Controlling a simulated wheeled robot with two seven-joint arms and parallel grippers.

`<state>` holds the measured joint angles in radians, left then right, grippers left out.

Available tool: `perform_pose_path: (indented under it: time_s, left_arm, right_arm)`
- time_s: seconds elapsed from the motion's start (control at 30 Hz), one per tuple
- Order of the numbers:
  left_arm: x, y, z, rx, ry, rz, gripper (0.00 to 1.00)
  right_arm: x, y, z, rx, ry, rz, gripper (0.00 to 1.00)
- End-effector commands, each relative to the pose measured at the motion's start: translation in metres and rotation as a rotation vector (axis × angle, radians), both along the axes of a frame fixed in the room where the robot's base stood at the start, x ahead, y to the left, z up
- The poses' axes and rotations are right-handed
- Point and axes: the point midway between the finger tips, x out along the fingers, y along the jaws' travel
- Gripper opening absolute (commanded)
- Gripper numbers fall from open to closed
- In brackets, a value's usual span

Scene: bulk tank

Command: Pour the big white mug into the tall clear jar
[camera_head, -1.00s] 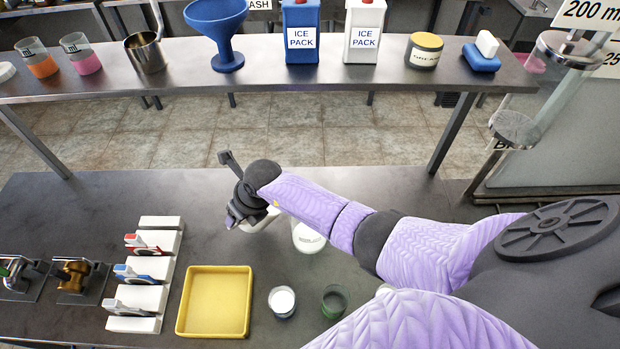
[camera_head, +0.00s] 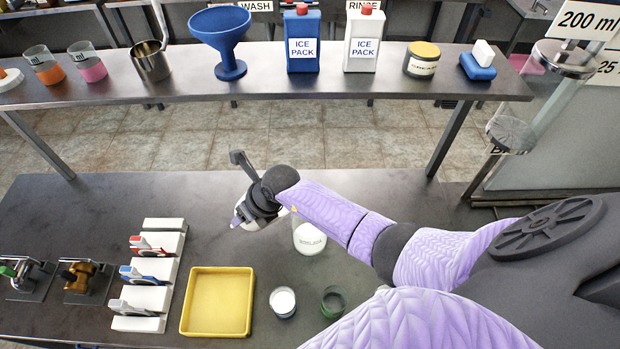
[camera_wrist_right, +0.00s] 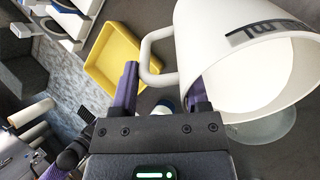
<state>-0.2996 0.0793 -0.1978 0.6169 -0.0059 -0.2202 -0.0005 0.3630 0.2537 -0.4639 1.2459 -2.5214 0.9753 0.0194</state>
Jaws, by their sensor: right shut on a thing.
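The big white mug (camera_wrist_right: 215,50) is held by my right gripper (camera_wrist_right: 163,80), whose fingers are at its handle. The mug is tilted, its wide mouth facing the lower right of the wrist view, with off-white inside; dark lettering marks its wall. In the head view my right gripper (camera_head: 243,212) largely hides the mug (camera_head: 264,224). A clear jar (camera_head: 308,236) with white in it and lettering stands just right of the mug, partly behind my forearm. Clear round glass (camera_wrist_right: 265,128) shows below the mug's rim in the wrist view. I cannot tell whether anything is flowing. My left gripper is out of view.
A yellow tray (camera_head: 217,332) lies in front, with a small white-filled cup (camera_head: 283,303) and a dark green cup (camera_head: 333,302) to its right. A white rack (camera_head: 135,324) stands left. The back shelf (camera_head: 120,91) holds a blue funnel (camera_head: 228,68) and ice packs.

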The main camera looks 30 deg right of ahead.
Motion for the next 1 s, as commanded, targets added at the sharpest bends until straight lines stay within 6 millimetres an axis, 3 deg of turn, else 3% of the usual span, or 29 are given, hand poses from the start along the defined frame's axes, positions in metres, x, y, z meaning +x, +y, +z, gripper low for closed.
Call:
perform_pose_path:
  time_s: [1.0]
  left_arm:
    - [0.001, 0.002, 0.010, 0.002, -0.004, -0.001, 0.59]
  right_arm:
    - [-0.009, -0.009, 0.019, 0.078, -0.086, -0.001, 0.00]
